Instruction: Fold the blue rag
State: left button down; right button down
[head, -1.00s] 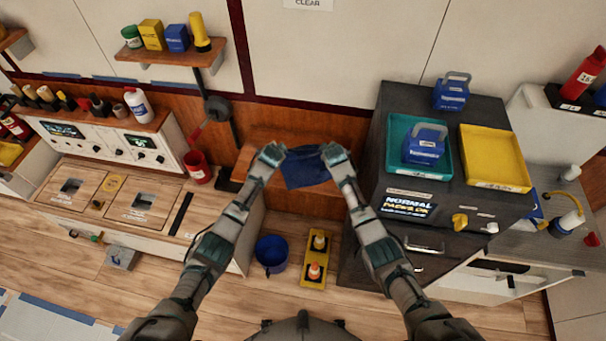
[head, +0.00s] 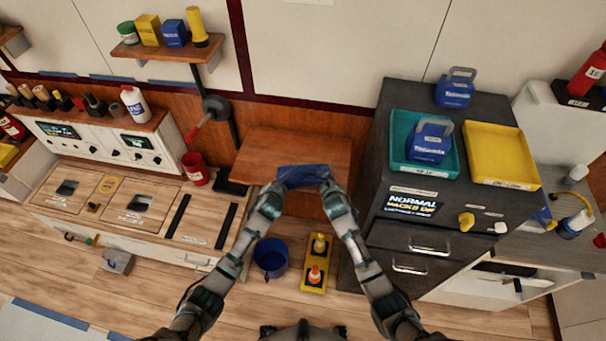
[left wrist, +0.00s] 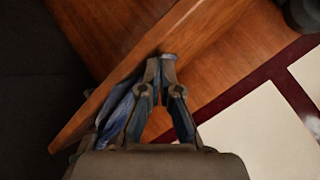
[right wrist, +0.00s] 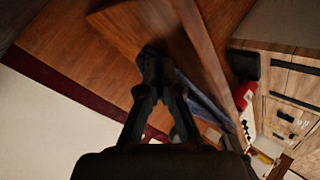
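The blue rag (head: 304,177) is bunched into a narrow band at the front edge of the wooden shelf (head: 290,150) in the head view. My left gripper (head: 280,184) is at its left end and my right gripper (head: 327,182) at its right end. In the left wrist view, the left fingertips (left wrist: 166,60) are close together, with blue cloth (left wrist: 117,120) beside and behind them. In the right wrist view, the right fingertips (right wrist: 157,55) are also together, with the rag (right wrist: 203,98) hanging beside them along the shelf edge. The pinched cloth is mostly hidden by the fingers.
The shelf top behind the rag is bare. A dark cabinet with a teal tray (head: 398,160) and a yellow tray (head: 505,180) stands at right. A red cup (head: 196,170) is at left. A blue bucket (head: 270,257) and a yellow cone stand (head: 316,270) are on the floor below.

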pick_arm(q)
jog(key=c, duration=1)
grip_release()
jog(key=shift+c, duration=0.2)
pick_arm(e)
jog(key=c, duration=1)
grip_release()
jog(key=shift+c, duration=0.2)
jog(key=r, duration=0.1)
jog(key=s+r, duration=0.1)
jog(key=r, duration=0.1)
pick_arm(q)
jog(key=s+r, duration=0.6)
jog(key=r, duration=0.3)
pick_arm(e)
jog(key=w+r+v, duration=0.1)
jog(key=v, duration=0.6)
jog(key=shift+s+r, duration=0.2)
jog(key=shift+r, duration=0.2)
pick_arm(q)
jog(key=shift+c, duration=0.3)
pick_arm(e)
jog(key=shift+c, duration=0.3)
